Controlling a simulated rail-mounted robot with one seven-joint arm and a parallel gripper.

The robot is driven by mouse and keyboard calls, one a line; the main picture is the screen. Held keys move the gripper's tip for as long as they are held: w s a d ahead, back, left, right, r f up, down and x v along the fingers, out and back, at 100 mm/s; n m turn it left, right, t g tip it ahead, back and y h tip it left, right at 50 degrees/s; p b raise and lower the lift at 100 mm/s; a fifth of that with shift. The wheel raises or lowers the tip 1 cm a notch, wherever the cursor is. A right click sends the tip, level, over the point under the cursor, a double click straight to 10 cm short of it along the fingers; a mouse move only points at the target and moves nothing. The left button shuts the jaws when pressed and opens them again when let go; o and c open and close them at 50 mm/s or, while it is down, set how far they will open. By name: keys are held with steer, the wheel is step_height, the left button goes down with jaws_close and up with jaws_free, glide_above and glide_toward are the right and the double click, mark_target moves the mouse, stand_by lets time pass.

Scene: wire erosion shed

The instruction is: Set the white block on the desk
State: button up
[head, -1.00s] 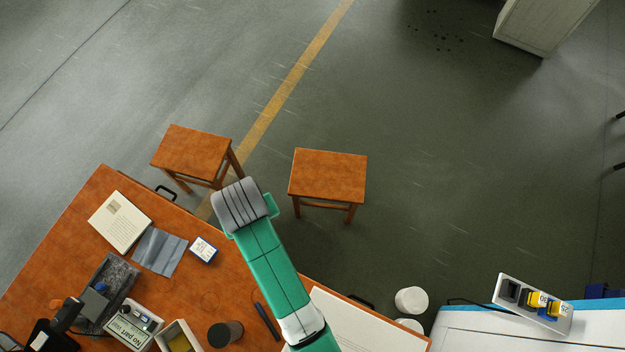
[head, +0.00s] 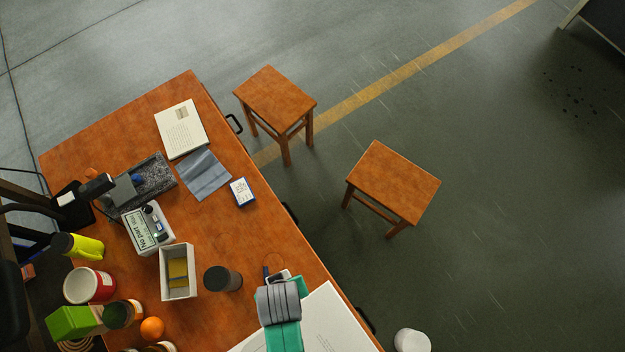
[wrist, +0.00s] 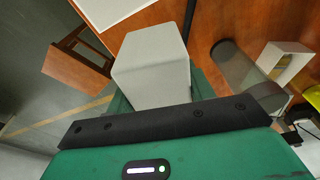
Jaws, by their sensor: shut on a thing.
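The white block (wrist: 152,62) fills the upper middle of the wrist view, between the green fingers of my gripper (wrist: 158,92). My gripper is shut on it. The wooden desk (head: 215,235) takes up the lower left of the head view; its top (wrist: 205,30) also shows behind the block in the wrist view. In the head view my arm comes in from the bottom edge over the desk's right side. The block and my fingers cannot be made out clearly there. I cannot tell how high the block is above the desk.
A dark cylinder (head: 222,279), an open box (head: 178,272), a labelled device (head: 147,230) and a small blue-white box (head: 243,192) stand on the desk. A large white sheet (head: 325,318) lies at its right. Two stools (head: 276,97) (head: 393,182) stand beyond the edge.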

steer(key=s+a+f+b, duration=0.1)
steer(key=s+f, duration=0.1)
steer(key=s, duration=0.2)
steer(key=s+a+f+n+b, duration=0.1)
steer(key=s+f, duration=0.1)
steer(key=s, duration=0.2)
steer(key=s+a+f+n+b, duration=0.1)
steer(key=s+f, duration=0.1)
steer(key=s, duration=0.2)
steer(key=shift+f, duration=0.1)
steer(key=w+d, duration=0.3)
steer(key=w, duration=0.1)
steer(key=w+d, duration=0.3)
steer(key=w, duration=0.1)
steer(key=w+d+f, duration=0.1)
steer(key=w+d, duration=0.2)
steer(key=w, duration=0.1)
steer(key=shift+d+f+b, duration=0.1)
steer(key=shift+d+b, duration=0.2)
steer(key=shift+d, duration=0.05)
steer(key=shift+w+d+f+b, duration=0.1)
steer(key=shift+f+b, duration=0.1)
steer(key=shift+f, duration=0.7)
steer(key=shift+w+d+f+b, duration=0.1)
steer(key=shift+f+b, duration=0.05)
steer(key=shift+f, duration=0.75)
steer(key=shift+f, duration=0.1)
steer(key=shift+f, duration=0.15)
steer(key=o, duration=1.2)
